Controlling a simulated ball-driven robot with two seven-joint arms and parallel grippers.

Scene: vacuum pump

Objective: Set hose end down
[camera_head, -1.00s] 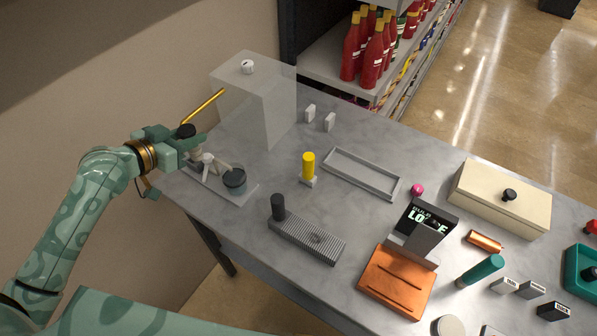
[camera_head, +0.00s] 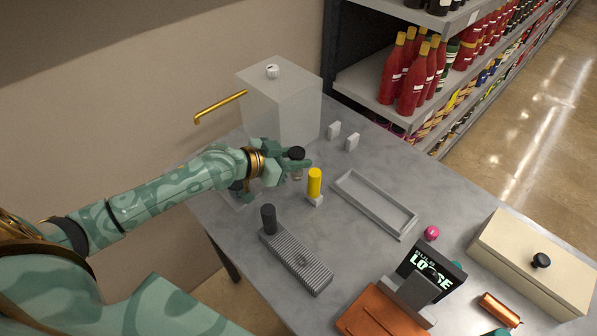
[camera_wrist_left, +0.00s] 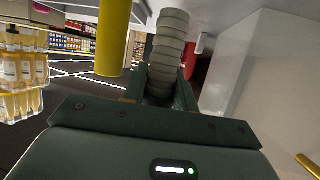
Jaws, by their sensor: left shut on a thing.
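My left gripper (camera_head: 298,168) is shut on the hose end (camera_head: 296,153), whose dark round top shows between the fingers in the head view. In the left wrist view the hose end (camera_wrist_left: 168,50) is a grey ribbed piece held upright between the two fingers. The gripper is above the table, just left of and behind the yellow cylinder (camera_head: 314,183), which stands on a small pale base. The yellow cylinder also shows close by in the left wrist view (camera_wrist_left: 113,40). My arm hides much of the pump tray. My right gripper is out of view.
A translucent box (camera_head: 285,105) with a white knob and a brass pipe (camera_head: 219,106) stands behind. A ribbed grey block (camera_head: 298,262) with a black post is in front. A shallow grey tray (camera_head: 375,204) lies to the right, with two small white blocks behind it.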

